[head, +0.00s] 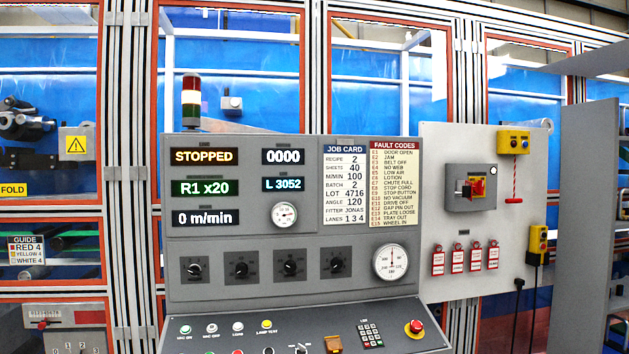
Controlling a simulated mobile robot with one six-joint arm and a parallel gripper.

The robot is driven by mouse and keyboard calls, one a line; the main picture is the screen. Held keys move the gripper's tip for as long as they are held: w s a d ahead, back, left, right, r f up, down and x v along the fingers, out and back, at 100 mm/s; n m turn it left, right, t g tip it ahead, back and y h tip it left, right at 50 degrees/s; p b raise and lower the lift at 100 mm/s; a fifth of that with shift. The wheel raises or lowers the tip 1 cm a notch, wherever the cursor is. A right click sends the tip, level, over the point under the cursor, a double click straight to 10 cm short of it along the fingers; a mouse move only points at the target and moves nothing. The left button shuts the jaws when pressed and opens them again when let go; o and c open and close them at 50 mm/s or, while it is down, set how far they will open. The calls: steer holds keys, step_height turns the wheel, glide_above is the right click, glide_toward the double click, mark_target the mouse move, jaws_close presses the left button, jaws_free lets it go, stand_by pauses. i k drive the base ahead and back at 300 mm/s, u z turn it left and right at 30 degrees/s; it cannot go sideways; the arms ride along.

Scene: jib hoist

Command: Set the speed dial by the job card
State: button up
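The job card (345,188) is on the upper right of the grey control panel (355,290). It reads recipe 2, sheets 40, m/min 100, batch 2, lot 4716, angle 120, fitter Jonas, lanes 1 3 4. Below is a row of black dials: the far left dial (194,268), second dial (241,266), third dial (290,264) and far right dial (336,262). Their labels and settings are too small to read, so I cannot tell which is the speed dial. The speed display (205,218) reads 0 m/min. My gripper is not in view.
Other displays read STOPPED (204,156), R1 x20 (205,187), 0000 and L 3052. A fault codes card (394,183) and round gauge (391,262) are at right. The lower console has buttons, a keypad (370,335) and a red stop button (414,327). A red-yellow switch (477,187) is farther right.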

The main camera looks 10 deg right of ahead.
mark_target(290, 266)
steer(key=u, duration=0.05)
steer(key=k, duration=0.5)
steer(key=z, duration=1.1)
steer(key=i, duration=1.45)
steer(key=u, duration=1.35)
steer(key=k, duration=0.2)
steer(key=u, duration=0.35)
